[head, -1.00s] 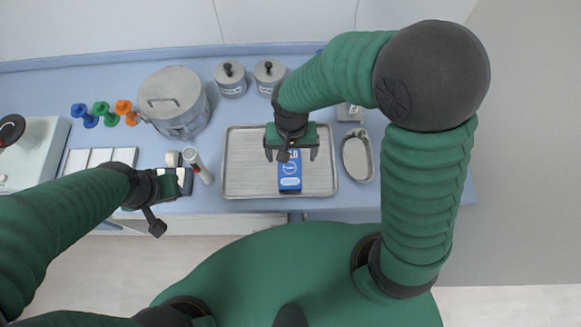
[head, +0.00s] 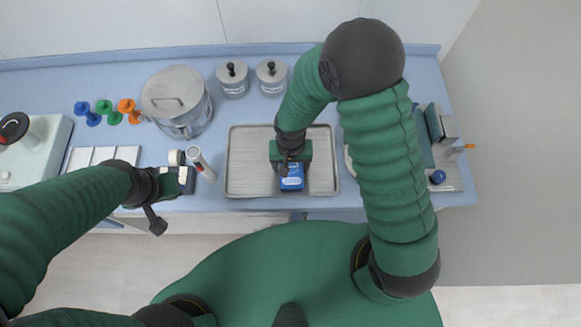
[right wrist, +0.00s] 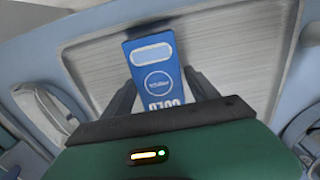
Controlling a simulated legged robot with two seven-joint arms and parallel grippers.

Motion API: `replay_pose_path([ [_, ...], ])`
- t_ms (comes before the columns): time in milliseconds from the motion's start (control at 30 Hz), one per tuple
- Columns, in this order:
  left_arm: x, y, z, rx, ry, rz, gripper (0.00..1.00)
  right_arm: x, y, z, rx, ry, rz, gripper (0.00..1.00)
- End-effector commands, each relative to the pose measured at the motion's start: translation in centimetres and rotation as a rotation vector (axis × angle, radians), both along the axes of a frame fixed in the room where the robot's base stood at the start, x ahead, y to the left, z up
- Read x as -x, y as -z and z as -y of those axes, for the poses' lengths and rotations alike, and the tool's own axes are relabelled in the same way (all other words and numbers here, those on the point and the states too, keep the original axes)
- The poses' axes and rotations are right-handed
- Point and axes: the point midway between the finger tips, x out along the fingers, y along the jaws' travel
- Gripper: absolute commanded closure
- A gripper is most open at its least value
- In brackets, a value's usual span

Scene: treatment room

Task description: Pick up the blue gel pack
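The blue gel pack (head: 292,184) stands out from the grey metal tray (head: 240,184), in its front right-middle part.
My right arm covers the kidney dish.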

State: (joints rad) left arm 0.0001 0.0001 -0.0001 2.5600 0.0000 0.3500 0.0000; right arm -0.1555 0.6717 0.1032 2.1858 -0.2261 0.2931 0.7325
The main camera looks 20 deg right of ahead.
Motion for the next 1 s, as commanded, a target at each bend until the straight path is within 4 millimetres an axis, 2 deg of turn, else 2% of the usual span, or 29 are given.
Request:
replay_pose_path([
  [33,0.0,0.0,0.0,0.000,0.000,0.000,1.00,0.0,0.0,0.0,0.000,0.000,0.000,0.40],
  [433,0.0,0.0,0.0,0.000,0.000,0.000,1.00,-0.1,0.0,0.0,0.000,0.001,-0.001,0.91],
  [667,0.0,-0.2,0.0,0.000,0.000,0.000,1.00,-0.1,-0.2,0.0,0.001,0.001,-0.001,0.91],
  [1000,0.0,-2.9,0.0,0.000,0.000,0.000,1.00,-0.8,-3.1,0.3,-0.001,0.001,0.001,0.91],
])
